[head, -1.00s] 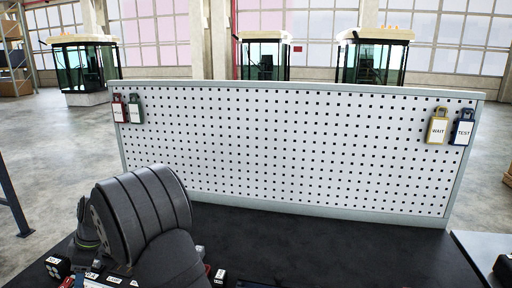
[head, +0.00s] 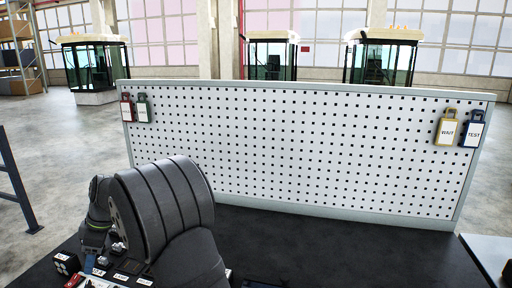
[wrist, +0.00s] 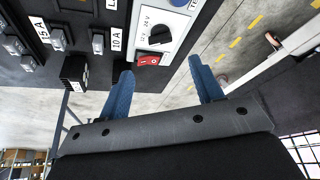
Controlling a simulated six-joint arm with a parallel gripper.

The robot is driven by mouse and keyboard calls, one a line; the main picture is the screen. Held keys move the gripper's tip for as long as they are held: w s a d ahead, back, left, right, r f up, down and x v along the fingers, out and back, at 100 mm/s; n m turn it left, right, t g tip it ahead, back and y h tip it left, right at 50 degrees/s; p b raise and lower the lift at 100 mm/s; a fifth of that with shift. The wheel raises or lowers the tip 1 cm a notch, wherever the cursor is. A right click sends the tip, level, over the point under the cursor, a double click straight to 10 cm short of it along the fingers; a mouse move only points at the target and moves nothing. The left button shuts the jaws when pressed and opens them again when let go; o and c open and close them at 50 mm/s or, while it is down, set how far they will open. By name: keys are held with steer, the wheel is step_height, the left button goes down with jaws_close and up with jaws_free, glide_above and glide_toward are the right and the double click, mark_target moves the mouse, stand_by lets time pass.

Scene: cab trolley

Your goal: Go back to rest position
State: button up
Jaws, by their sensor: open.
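My gripper (wrist: 160,88) shows in the wrist view with its two blue fingers spread apart and nothing between them. Beyond the fingers is a panel (wrist: 170,22) with a dark rotary knob and a red rocker switch (wrist: 149,59). In the head view my arm is folded at the lower left, in front of the pegboard.
A white pegboard (head: 300,150) stands across the back of the black trolley top (head: 330,250). A red tag (head: 127,108) and a green tag (head: 143,108) hang at its left. A yellow WAIT tag (head: 447,130) and a blue TEST tag (head: 473,130) hang at its right.

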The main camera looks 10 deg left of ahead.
mark_target(88, 285)
steer(key=x, duration=1)
steer(key=shift+s+f, duration=0.1)
steer(key=shift+f, duration=0.15)
steer(key=shift+d+r+m+t, duration=0.15)
steer(key=shift+r+m+t, duration=0.15)
steer(key=shift+m, duration=0.5)
steer(key=m+t, duration=0.1)
steer(key=m, duration=0.2)
steer(key=shift+s, duration=0.1)
steer(key=shift+s+m+t, duration=0.15)
steer(key=shift+m+t, duration=0.65)
steer(key=shift+m, duration=1.1)
steer(key=shift+m+t, duration=0.7)
steer(key=shift+m, duration=1.1)
steer(key=shift+s+d+r, duration=0.15)
steer(key=shift+d+r, duration=0.05)
steer(key=shift+r, duration=0.25)
